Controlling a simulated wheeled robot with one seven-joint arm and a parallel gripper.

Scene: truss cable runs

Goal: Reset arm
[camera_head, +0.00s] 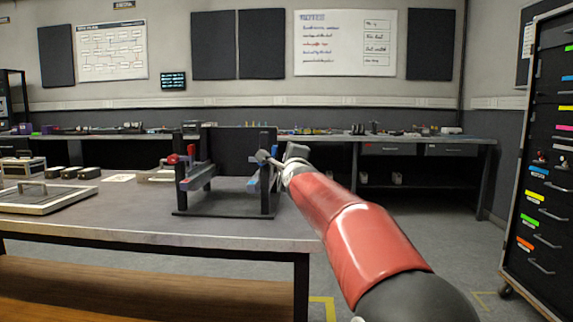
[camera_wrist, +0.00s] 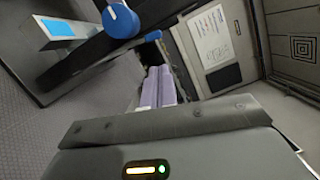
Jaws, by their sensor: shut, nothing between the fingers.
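My red arm reaches in from the lower right of the head view. Its gripper (camera_head: 264,158) is at the right post of a black rack (camera_head: 225,213) on the workbench; I cannot tell if they touch. In the wrist view my gripper's two pale purple fingers (camera_wrist: 158,86) are together, with nothing between them. A blue knob (camera_wrist: 120,20) and a grey block with a light blue face (camera_wrist: 62,28) are beyond the fingers, up and left. The rack carries a red part (camera_head: 173,159) on its left post and blue parts near its right post.
The workbench (camera_head: 150,222) holds a grey tray frame (camera_head: 40,197) and several dark boxes at left. Floor to its right is open. A long back bench (camera_head: 430,139) runs along the wall. A tall drawer cabinet (camera_head: 540,190) stands at right.

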